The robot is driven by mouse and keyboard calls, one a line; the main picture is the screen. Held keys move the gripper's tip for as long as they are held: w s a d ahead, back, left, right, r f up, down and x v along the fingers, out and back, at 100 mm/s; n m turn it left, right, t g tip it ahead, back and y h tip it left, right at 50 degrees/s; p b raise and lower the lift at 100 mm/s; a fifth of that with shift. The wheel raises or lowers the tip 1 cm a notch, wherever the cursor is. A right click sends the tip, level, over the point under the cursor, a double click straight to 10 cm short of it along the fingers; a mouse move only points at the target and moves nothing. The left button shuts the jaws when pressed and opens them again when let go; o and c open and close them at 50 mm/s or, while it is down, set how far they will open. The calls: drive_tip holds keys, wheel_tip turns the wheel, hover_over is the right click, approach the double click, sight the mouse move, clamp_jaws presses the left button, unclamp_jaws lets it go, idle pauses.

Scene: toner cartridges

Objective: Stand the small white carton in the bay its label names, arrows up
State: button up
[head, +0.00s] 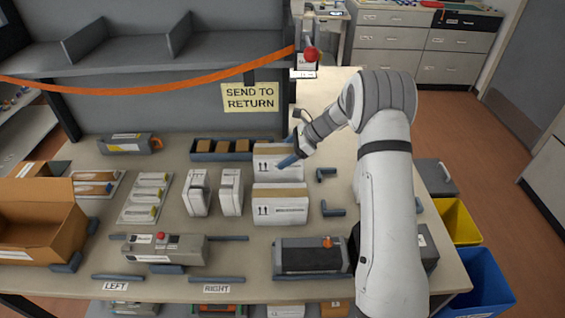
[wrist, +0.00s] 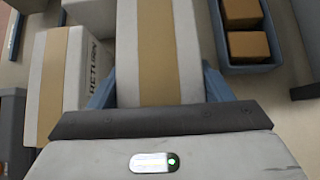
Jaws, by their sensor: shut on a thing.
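My gripper (head: 292,150) is shut on a white carton (head: 270,168) with tan tape on top, at the back middle of the table. Its blue fingers flank this carton (wrist: 158,50) in the wrist view. The carton's front shows up-pointing arrows; the rest of its print is too small to read. A similar white carton (head: 280,210) stands just in front of it, also with arrows up. In the wrist view a neighbouring taped carton (wrist: 55,75) shows the word RETURN. Front table labels read LEFT (head: 116,286) and RIGHT (head: 216,288). A yellow sign (head: 250,96) reads SEND TO RETURN.
Two narrow white cartons (head: 197,192) (head: 231,192) stand left of the held one. A blue tray (head: 202,156) of brown boxes is behind. Dark corner pieces (head: 333,211) lie to the right. A grey device (head: 165,248) and a black-topped unit (head: 306,258) occupy the front.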

drive_tip(key=shift+f+p, duration=0.3)
drive_tip(key=shift+f, duration=1.45)
drive_tip(key=shift+f, duration=0.1)
drive_tip(key=shift+f, duration=0.2)
drive_tip(key=o, duration=1.3)
drive_tip(key=shift+r, duration=0.1)
drive_tip(key=shift+o, duration=0.2)
